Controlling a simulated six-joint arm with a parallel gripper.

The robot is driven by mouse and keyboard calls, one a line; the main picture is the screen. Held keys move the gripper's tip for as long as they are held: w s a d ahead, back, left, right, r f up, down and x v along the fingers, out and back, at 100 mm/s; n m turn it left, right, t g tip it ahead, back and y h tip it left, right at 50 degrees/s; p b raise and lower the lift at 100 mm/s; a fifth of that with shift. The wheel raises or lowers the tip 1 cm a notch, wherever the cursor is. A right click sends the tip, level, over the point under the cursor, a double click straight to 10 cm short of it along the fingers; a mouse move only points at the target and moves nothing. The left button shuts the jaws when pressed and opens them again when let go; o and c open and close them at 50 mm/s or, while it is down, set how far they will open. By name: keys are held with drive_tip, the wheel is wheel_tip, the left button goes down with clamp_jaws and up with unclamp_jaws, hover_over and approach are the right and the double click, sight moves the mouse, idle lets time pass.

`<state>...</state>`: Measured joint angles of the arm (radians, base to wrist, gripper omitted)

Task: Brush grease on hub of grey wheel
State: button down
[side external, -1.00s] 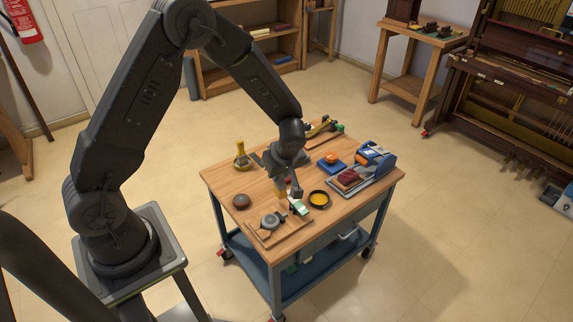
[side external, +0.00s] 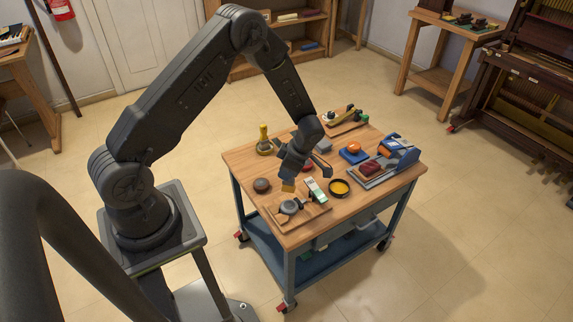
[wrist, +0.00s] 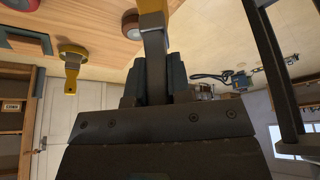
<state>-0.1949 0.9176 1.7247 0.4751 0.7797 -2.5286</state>
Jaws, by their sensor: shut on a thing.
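The grey wheel (side external: 290,207) lies on a small wooden board at the near edge of the cart top. My gripper (side external: 287,176) is just above and behind it. It is shut on a brush-like tool with a tan end (side external: 288,187), which hangs close to the wheel; I cannot tell whether they touch. In the wrist view the tool shows as a grey shank (wrist: 155,52) between the jaws with a yellow part beyond. A black-rimmed dish of yellow stuff (side external: 339,188), perhaps the grease, stands right of the wheel. The wheel is not visible in the wrist view.
A white-and-green box or tube (side external: 316,190) stands close right of the wheel. A brown round object (side external: 262,185) lies to its left. A yellow-handled tool (side external: 264,141) stands behind. A blue machine (side external: 398,154) and a blue-and-orange item (side external: 353,152) occupy the right side.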

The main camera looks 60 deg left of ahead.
sight(289, 183)
drive_tip(key=shift+f, duration=1.6)
drive_tip(key=shift+d+f, duration=0.5)
drive_tip(key=shift+d, duration=2.3)
drive_tip(key=shift+a, duration=2.9)
drive_tip(key=shift+d+r, duration=0.1)
drive_tip(key=shift+r, duration=3.9)
